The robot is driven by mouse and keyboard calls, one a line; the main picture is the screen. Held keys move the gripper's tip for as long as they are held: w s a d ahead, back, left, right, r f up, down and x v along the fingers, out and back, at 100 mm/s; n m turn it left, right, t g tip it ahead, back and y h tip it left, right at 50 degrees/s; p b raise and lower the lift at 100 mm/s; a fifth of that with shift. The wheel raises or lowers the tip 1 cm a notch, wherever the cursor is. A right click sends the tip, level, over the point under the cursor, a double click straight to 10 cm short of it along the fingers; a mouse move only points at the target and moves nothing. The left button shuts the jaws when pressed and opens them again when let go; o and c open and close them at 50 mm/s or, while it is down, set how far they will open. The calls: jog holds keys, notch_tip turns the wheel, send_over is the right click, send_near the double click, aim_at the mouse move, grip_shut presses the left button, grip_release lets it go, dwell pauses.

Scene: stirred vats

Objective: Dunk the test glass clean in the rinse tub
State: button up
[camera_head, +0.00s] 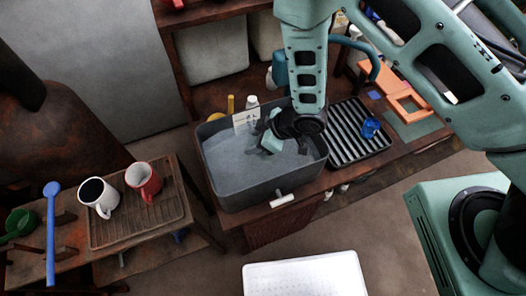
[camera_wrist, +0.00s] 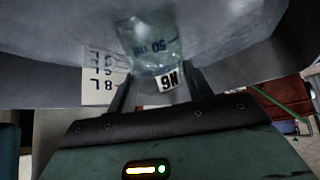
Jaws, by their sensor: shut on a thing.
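The rinse tub (camera_head: 262,192) is a dark grey open box with greyish water in it, standing on the wooden bench in the head view. My gripper (camera_head: 268,150) reaches down inside the tub's outline, close to the water. In the wrist view my gripper (camera_wrist: 160,90) is shut on the test glass (camera_wrist: 152,45), a clear vessel with blue graduation marks and a black-and-white label. The glass's far end blends into the pale grey water, so I cannot tell how deep it sits. The glass is hidden or too small to make out in the head view.
A black ribbed rack (camera_head: 352,145) with a blue item (camera_head: 371,128) stands right of the tub. A white bottle (camera_head: 252,108) and a marked white card (camera_head: 242,122) are at its back. A white mug (camera_head: 98,196) and red mug (camera_head: 143,180) stand on the left bench.

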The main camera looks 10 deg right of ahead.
notch_tip(320, 180, up, 14)
jog(key=p, duration=0.9)
jog(key=shift+f, duration=0.25)
dwell(0.4)
